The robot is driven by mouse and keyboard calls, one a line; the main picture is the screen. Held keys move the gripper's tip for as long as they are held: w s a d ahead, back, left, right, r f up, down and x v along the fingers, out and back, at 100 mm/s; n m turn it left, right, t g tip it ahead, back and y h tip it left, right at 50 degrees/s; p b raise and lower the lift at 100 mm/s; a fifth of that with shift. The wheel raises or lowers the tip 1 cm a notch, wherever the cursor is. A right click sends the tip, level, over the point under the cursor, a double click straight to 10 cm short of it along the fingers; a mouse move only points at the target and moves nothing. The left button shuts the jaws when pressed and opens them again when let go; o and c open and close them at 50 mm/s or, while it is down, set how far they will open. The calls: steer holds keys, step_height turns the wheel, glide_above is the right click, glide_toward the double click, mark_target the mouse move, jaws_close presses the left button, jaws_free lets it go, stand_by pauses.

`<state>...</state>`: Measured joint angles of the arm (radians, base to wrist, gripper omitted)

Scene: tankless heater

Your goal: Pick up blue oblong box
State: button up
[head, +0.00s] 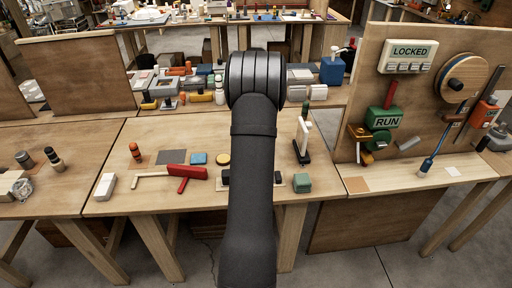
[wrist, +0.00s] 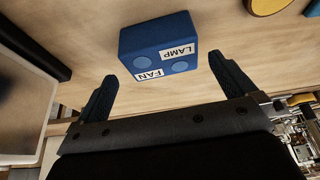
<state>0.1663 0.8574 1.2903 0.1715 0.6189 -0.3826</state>
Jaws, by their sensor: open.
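A blue box (wrist: 160,48) with white LAMP and FAN labels and round blue buttons is in the upper middle of the wrist view. Nothing is between the fingers; I cannot tell the exact gap to the box. In the head view my arm hides the gripper.
A green block (head: 302,183) sits to the right. An upright board (head: 430,95) stands further right.

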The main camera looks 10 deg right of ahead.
steer(key=x, duration=0.4)
steer(key=shift+a+f, duration=0.1)
steer(key=shift+a, duration=0.05)
steer(key=shift+c, duration=0.4)
steer(key=c, duration=1)
steer(key=shift+c, duration=0.2)
step_height(320, 180, up, 4)
steer(key=shift+r, duration=0.1)
steer(key=s+d+r, duration=0.7)
steer(key=d, duration=0.2)
steer(key=shift+s, duration=0.2)
